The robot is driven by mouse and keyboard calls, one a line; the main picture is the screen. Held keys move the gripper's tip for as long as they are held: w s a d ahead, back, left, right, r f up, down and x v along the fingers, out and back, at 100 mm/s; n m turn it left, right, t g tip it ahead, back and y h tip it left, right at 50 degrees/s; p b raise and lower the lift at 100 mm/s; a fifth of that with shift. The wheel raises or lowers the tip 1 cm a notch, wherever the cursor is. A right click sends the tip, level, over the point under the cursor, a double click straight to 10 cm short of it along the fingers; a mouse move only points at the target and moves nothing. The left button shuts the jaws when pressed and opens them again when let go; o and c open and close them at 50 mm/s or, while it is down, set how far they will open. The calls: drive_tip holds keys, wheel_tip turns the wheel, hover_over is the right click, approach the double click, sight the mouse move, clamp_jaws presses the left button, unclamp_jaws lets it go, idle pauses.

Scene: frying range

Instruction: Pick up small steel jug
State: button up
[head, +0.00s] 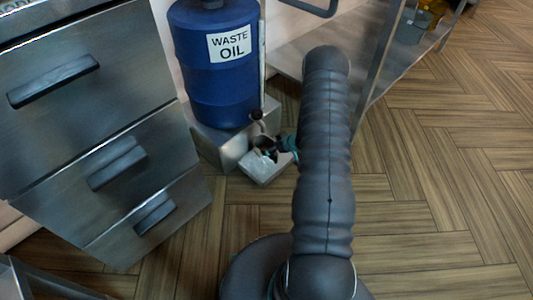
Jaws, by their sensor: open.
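A small steel jug (263,142) appears below the tap of the blue waste oil drum (208,80), above a low pale block. It is small and partly covered by my gripper (273,150), which is at its right side. My gripper is open; the picture is too small to tell whether its fingers are around the jug or only beside it, or whether they touch it. My dark arm hides the area to the right.
The drum stands on a steel plinth (208,145), its tap (257,116) close above the jug. The pale block (266,166) lies on the wooden floor. A steel drawer cabinet (90,130) is at left. A steel shelf unit (375,60) is behind my arm. Floor at right is clear.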

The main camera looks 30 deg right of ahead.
sight(264, 146)
drive_tip(key=shift+b+x, duration=0.35)
drive_tip(key=shift+x, duration=3.55)
drive_tip(key=shift+w+d, duration=0.1)
drive_tip(key=c, duration=1.2)
